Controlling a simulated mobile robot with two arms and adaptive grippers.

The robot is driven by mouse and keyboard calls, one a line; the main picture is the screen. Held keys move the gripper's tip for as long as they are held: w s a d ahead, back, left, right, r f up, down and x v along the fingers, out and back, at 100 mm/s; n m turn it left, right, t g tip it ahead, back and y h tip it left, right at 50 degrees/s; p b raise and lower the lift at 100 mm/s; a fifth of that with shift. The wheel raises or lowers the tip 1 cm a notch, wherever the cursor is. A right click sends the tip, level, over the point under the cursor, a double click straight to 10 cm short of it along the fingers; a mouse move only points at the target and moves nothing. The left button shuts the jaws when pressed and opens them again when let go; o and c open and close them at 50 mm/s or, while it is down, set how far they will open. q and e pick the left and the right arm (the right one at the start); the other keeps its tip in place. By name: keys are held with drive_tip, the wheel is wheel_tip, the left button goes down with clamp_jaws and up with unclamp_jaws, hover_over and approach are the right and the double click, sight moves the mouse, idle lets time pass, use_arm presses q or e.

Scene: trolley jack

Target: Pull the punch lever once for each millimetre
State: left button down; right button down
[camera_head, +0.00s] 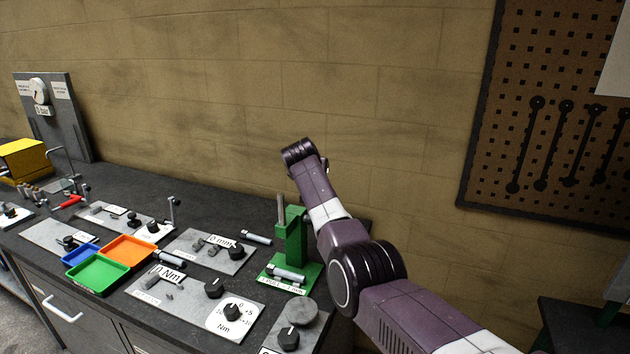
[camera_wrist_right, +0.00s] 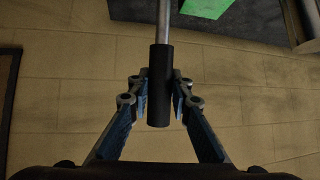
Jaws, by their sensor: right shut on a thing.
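My right gripper (camera_wrist_right: 160,100) is shut on the black grip of the punch lever (camera_wrist_right: 160,82); the lever's bare metal rod runs on towards the green press. My right arm reaches in from the right in the head view, where its gripper and the lever grip cannot be made out. The green press (camera_head: 294,240) stands upright on its green base at the bench's back right, beside my arm. A grey plate with an "mm" label (camera_head: 220,241) lies left of it; the number cannot be read surely. My left gripper is not in view.
Orange (camera_head: 130,250), blue (camera_head: 81,255) and green (camera_head: 98,274) trays sit on the bench. An "Nm" panel with knobs (camera_head: 232,316) lies in front of the press. A dial stand (camera_head: 52,115) is far left; a pegboard (camera_head: 550,120) hangs right.

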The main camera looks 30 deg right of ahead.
drive_tip(key=shift+d+r, duration=0.1)
drive_tip(key=shift+r, duration=0.1)
drive_tip(key=c, duration=2.2)
unclamp_jaws()
drive_tip(key=shift+o, duration=0.9)
drive_tip(key=shift+w+d+f, duration=0.1)
drive_tip(key=shift+f, duration=0.1)
drive_tip(key=shift+v, duration=1.05)
drive_tip(key=v, duration=1)
drive_tip(key=shift+f, duration=0.1)
